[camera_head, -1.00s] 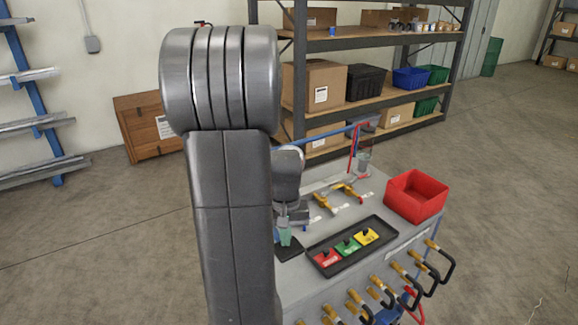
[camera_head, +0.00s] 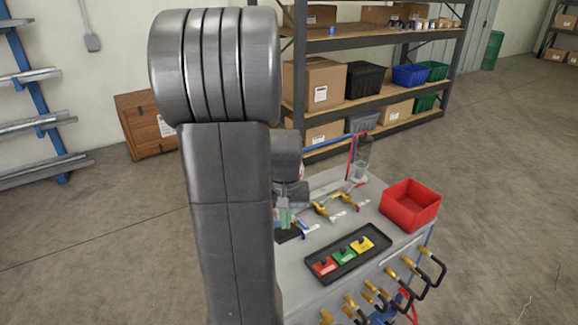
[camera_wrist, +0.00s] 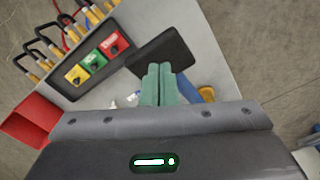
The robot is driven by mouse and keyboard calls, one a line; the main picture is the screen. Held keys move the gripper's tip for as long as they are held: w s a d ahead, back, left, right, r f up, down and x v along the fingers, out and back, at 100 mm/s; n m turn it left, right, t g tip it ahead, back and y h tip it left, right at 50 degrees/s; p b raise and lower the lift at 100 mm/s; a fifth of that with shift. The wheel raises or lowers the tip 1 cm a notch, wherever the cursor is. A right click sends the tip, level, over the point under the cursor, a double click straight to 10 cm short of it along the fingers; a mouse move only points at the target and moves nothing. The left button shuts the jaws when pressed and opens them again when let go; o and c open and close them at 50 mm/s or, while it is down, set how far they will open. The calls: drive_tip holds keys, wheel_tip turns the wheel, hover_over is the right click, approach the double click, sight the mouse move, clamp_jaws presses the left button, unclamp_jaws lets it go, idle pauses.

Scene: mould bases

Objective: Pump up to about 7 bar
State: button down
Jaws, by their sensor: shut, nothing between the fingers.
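My gripper shows as two green fingers (camera_head: 285,217) beside the arm in the head view, above the left side of a grey cart top (camera_head: 327,181). In the wrist view its fingers (camera_wrist: 157,84) are pressed together with nothing between them. Their tips point at a flat black plate (camera_wrist: 172,48) and appear to overlap its edge; I cannot tell whether they touch it. A blue part (camera_wrist: 207,95) lies right of the fingers, partly hidden. Yellow-handled pieces (camera_head: 321,210) stand behind the gripper. A clear cylinder (camera_head: 362,152) with red and blue lines stands at the back. I cannot make out a pump or gauge reading.
A black tray (camera_head: 377,255) holds red, green and yellow tags. A red bin (camera_head: 410,204) stands on the right corner. Several black hooks with yellow ends (camera_head: 431,256) jut from the front edge. Shelving with boxes stands behind; the floor on the right is clear.

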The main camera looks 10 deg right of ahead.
drive_tip(key=shift+f, duration=0.1)
drive_tip(key=shift+r, duration=2.55)
drive_tip(key=shift+f+b, duration=0.5)
drive_tip(key=shift+f, duration=2.55)
drive_tip(key=shift+r, duration=0.1)
